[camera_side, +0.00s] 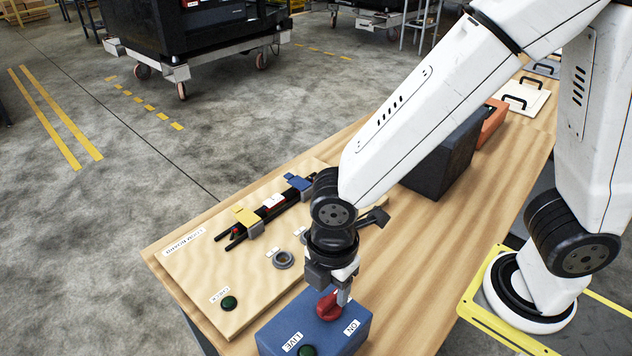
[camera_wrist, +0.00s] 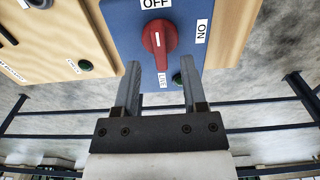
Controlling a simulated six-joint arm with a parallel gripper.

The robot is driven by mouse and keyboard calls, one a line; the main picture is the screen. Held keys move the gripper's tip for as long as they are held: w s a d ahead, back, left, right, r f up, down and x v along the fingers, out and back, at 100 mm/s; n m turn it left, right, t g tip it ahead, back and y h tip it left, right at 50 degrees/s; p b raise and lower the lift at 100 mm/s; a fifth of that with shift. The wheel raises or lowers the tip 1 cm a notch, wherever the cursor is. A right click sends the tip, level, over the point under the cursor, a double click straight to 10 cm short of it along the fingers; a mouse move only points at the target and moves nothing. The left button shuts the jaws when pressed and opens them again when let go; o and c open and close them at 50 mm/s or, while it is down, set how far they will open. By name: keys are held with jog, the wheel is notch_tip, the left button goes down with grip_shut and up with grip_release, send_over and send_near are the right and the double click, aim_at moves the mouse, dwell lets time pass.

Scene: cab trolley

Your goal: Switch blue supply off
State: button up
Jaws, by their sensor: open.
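The blue supply box (camera_side: 332,331) stands at the near end of the bench and fills the upper middle of the wrist view (camera_wrist: 120,40). Its red rotary knob (camera_wrist: 160,38) carries a white mark. OFF is printed above the knob, ON to the right and LIVE below, beside a dark green lamp (camera_wrist: 177,78). I cannot tell for certain which label the knob points at. My gripper (camera_wrist: 162,72) is open and empty, its fingertips apart on either side of the knob's lower end. In the side view my gripper (camera_side: 337,298) hangs at the knob (camera_side: 327,307), partly hiding it.
A light wooden board (camera_side: 190,275) lies beside the box. It carries a black rail assembly (camera_side: 270,208) with yellow and blue clamps, a grey ring (camera_side: 283,259) and a green button (camera_side: 229,303). A dark box (camera_side: 445,160) stands further back under my arm.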

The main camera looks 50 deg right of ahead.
aim_at(330, 297)
jog(key=shift+r, duration=2.4)
jog(key=w+d+f+m+t, duration=0.1)
jog(key=w+d+m, duration=0.1)
jog(key=d+m, duration=0.7)
jog(key=w+d+f+m+t, duration=0.1)
jog(key=w+d+f+m, duration=0.1)
jog(key=d+m, duration=0.7)
jog(key=shift+d+f+t, duration=0.3)
